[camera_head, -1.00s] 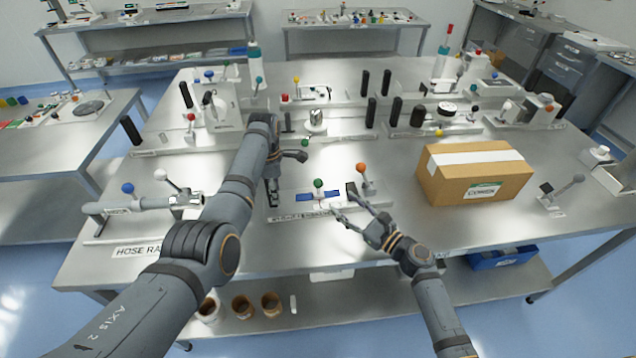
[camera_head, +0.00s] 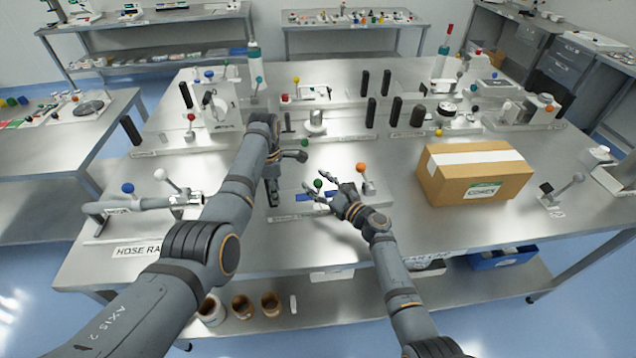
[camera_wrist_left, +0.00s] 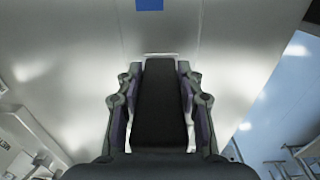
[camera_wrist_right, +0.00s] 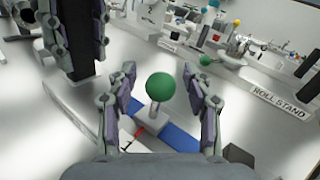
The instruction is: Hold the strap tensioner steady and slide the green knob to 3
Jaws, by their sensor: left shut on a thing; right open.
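The strap tensioner (camera_head: 285,210) is a low metal plate with a blue strap (camera_head: 304,197) near the front of the table. Its green knob (camera_head: 318,183) stands on a short stem over the strap; it also shows in the right wrist view (camera_wrist_right: 160,87). My right gripper (camera_head: 317,187) is open, with its fingers on either side of the knob and apart from it in the right wrist view (camera_wrist_right: 160,95). My left gripper (camera_head: 272,190) is shut on a black upright handle (camera_wrist_left: 160,105) at the plate's left end. The scale marks are mostly hidden.
An orange knob (camera_head: 361,168) on a stem stands just right of my right gripper. A cardboard box (camera_head: 475,172) sits further right. The hose rack (camera_head: 140,205) is at the left. Other fixtures stand behind, including a roll stand (camera_wrist_right: 278,104).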

